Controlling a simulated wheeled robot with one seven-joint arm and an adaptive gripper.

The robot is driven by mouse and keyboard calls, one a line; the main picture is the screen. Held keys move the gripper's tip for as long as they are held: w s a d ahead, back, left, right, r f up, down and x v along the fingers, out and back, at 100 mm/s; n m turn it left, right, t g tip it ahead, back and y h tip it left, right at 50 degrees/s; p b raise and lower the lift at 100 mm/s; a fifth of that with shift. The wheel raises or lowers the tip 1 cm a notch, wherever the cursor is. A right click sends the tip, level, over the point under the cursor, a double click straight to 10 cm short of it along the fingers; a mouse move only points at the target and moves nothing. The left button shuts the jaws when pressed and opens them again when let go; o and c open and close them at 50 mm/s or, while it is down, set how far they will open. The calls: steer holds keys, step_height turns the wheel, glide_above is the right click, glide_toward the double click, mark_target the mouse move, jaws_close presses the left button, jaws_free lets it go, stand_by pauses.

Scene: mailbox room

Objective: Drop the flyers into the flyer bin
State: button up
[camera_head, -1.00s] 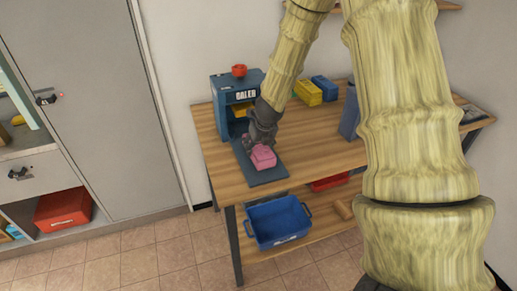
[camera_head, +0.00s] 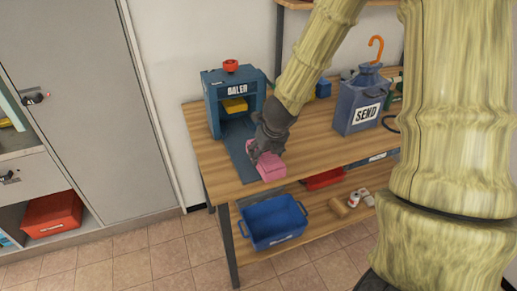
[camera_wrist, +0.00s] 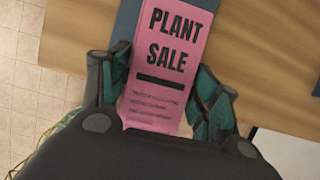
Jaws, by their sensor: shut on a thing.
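The flyers are a pink stack (camera_head: 270,168) printed "PLANT SALE". The stack also shows in the wrist view (camera_wrist: 168,62). My gripper (camera_head: 262,155) is shut on the stack, with a dark green finger at each side of it in the wrist view (camera_wrist: 163,88). A blue bin (camera_head: 272,222) with an unreadable label sits on the lower shelf, below and in front of the stack. No bin is readably marked for flyers.
A blue baler (camera_head: 222,102) stands at the table's back left with a red object on top. A red bin (camera_head: 325,179) is on the lower shelf, and an orange-red box (camera_head: 52,214) is in the left cabinet.

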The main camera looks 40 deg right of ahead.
mark_target(273, 163)
steer(key=shift+s+a+r+b, duration=0.1)
steer(key=shift+s+a+b, duration=0.1)
steer(key=shift+s, duration=0.7)
steer(key=shift+s+a+r+b, duration=0.1)
steer(key=shift+s+b, duration=0.1)
steer(key=shift+s, duration=0.75)
steer(key=shift+s+a+r+b, duration=0.1)
steer(key=shift+s+a+b, duration=0.1)
steer(key=shift+s, duration=0.7)
